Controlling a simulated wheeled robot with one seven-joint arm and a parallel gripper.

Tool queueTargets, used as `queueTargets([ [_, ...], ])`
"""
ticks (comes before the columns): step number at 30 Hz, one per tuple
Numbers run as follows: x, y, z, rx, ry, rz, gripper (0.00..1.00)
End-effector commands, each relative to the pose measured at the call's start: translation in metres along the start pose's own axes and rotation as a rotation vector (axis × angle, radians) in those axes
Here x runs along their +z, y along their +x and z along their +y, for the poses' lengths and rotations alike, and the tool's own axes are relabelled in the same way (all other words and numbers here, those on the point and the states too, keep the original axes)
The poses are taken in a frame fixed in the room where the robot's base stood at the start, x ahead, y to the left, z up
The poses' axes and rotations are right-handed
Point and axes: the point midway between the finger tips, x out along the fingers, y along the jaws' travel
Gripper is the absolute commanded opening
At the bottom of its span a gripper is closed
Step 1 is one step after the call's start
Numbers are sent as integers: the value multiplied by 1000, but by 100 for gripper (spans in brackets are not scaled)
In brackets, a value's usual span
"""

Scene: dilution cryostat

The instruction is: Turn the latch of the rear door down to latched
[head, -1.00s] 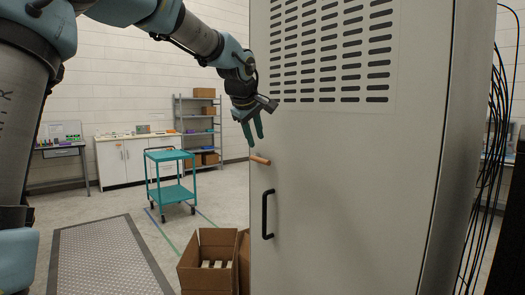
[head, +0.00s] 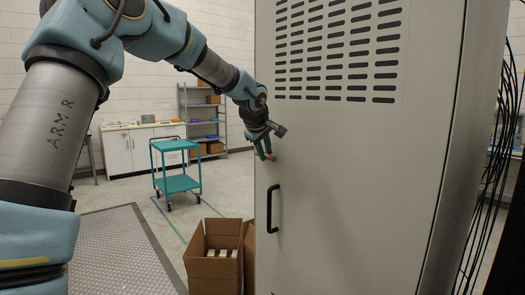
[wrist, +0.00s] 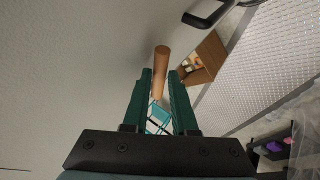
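The rear door (head: 345,170) is a tall pale panel with rows of slots at its top, and it looks closed. Its latch (head: 271,157) is a copper-brown bar near the door's left edge, above the black handle. The fingers partly hide it in the head view. My gripper (head: 264,150) is at the latch, with its green fingers apart. In the wrist view the latch (wrist: 161,62) shows as a round bar between and beyond the two fingertips (wrist: 160,74). I cannot tell whether either finger touches it.
The black door handle (head: 273,208) sticks out just below the latch, and shows at the top of the wrist view (wrist: 209,14). An open cardboard box (head: 213,268) stands on the floor by the door's lower left. A teal cart (head: 176,183) stands farther back. Black cables (head: 497,150) hang at right.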

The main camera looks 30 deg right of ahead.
Motion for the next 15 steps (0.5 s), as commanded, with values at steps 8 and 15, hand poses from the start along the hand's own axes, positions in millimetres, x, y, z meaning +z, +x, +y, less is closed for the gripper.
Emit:
queueTargets([
  [8,0,0,0,0,0,0,0],
  [15,0,0,0,0,0,0,0],
])
